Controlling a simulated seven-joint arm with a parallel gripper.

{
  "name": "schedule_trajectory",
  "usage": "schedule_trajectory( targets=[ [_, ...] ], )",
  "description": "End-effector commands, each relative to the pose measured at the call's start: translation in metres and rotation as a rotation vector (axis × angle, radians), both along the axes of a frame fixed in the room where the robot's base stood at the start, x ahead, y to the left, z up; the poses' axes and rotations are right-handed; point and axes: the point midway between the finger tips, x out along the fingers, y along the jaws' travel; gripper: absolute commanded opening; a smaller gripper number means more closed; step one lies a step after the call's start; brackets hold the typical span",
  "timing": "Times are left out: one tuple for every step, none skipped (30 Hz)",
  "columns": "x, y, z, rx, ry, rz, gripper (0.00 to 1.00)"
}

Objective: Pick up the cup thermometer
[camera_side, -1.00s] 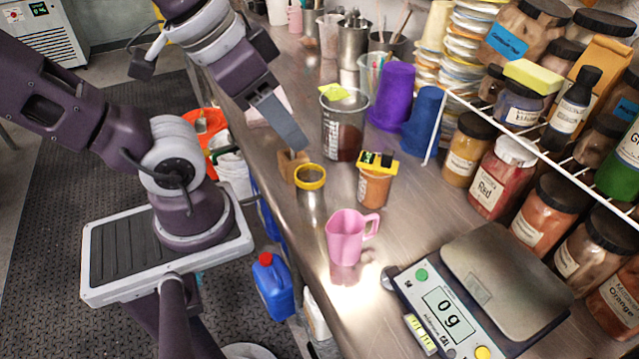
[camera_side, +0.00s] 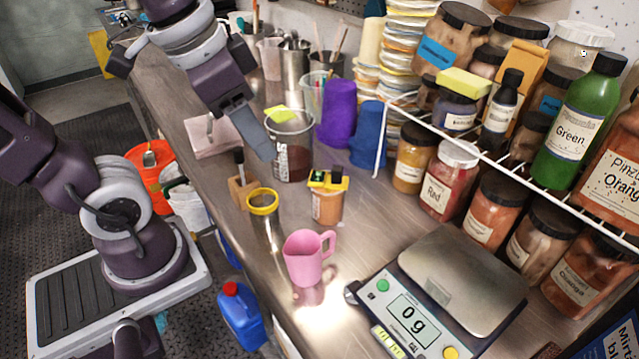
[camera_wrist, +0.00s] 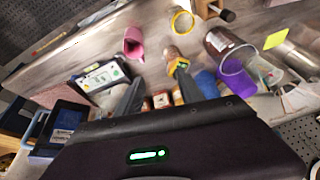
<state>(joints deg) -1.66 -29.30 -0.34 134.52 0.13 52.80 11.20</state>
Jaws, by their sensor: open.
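An amber cup (camera_side: 327,205) with a yellow top and a small dark and green display (camera_side: 328,180), which looks like the cup thermometer, stands upright on the metal counter. It also shows near the middle of the wrist view (camera_wrist: 173,54). My gripper (camera_side: 266,153) is above the counter, up and left of this cup in the side view, and overlaps the dark-filled beaker in the picture. In the wrist view the two fingers of my gripper (camera_wrist: 158,80) are spread apart with nothing held between them. The cup lies beyond the fingertips, nearer the right one.
A pink mug (camera_side: 308,257), a yellow-rimmed cup (camera_side: 263,215) and a wooden block (camera_side: 241,188) stand close by. The dark-filled beaker (camera_side: 293,160), purple cup (camera_side: 338,112) and blue cup (camera_side: 368,138) stand behind. A scale (camera_side: 462,280) and shelved jars are at right.

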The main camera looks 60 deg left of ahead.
Motion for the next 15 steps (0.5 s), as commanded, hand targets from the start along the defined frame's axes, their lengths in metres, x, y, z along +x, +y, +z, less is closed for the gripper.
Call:
schedule_trajectory(
  targets=[
    [0.028,0.004,-0.002,0.032,0.068,-0.075,0.45],
    [0.044,0.007,-0.005,0.051,0.105,-0.129,0.45],
    [0.066,0.01,-0.012,0.071,0.154,-0.202,0.45],
    [0.082,0.013,-0.018,0.083,0.189,-0.256,0.45],
    [0.096,0.017,-0.025,0.092,0.221,-0.308,0.45],
    [0.114,0.02,-0.036,0.1,0.258,-0.373,0.45],
    [0.125,0.023,-0.045,0.103,0.284,-0.417,0.45],
    [0.135,0.026,-0.053,0.105,0.306,-0.457,0.45],
    [0.146,0.029,-0.064,0.105,0.331,-0.504,0.45],
    [0.152,0.031,-0.07,0.106,0.345,-0.533,0.45],
    [0.157,0.032,-0.076,0.105,0.355,-0.556,0.45],
    [0.162,0.034,-0.081,0.105,0.366,-0.58,0.45],
    [0.164,0.035,-0.085,0.104,0.371,-0.591,0.45],
    [0.166,0.035,-0.088,0.103,0.375,-0.6,0.45],
    [0.166,0.035,-0.093,0.103,0.379,-0.606,0.45]
  ],
)
